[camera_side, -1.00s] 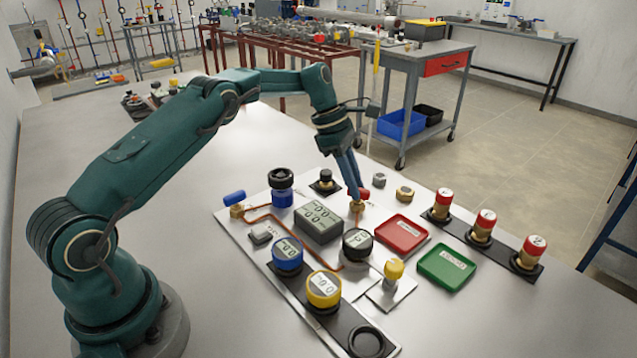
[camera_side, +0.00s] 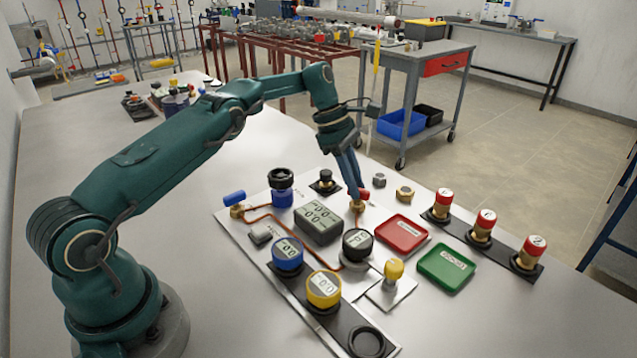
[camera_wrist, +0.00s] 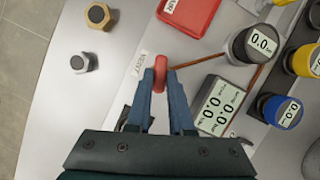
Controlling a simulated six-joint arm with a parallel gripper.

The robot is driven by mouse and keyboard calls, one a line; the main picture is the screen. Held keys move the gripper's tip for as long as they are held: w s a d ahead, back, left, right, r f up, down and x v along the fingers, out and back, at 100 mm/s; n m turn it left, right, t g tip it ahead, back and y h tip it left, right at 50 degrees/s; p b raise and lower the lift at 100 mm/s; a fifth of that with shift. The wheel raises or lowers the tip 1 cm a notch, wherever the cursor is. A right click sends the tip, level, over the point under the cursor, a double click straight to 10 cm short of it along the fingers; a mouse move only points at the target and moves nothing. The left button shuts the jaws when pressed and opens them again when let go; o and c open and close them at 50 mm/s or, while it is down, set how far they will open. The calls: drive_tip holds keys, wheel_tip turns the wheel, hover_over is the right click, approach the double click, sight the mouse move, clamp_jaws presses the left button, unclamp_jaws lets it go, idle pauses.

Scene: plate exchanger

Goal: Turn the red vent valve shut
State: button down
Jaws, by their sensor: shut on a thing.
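The red vent valve handle (camera_wrist: 160,73) is between the two blue fingers of my gripper (camera_wrist: 160,82) in the wrist view, beside a small label. Both fingers press on its sides and it lies lengthwise along them. In the side view my gripper (camera_side: 358,196) reaches down to the brass valve body (camera_side: 356,207) at the end of the copper pipe. Only a small red part of the handle (camera_side: 364,193) shows there beside the fingertips; the fingers hide the rest.
A grey display box (camera_side: 319,222) stands close left of the valve. A red tray (camera_side: 402,246), green tray (camera_side: 446,287) and black-capped gauge (camera_side: 357,242) are nearby. A brass nut (camera_side: 404,192) and a steel nut (camera_side: 379,180) lie behind to the right.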

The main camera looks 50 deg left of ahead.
drive_tip(key=c, duration=0.8)
unclamp_jaws()
drive_tip(key=shift+n, duration=0.5)
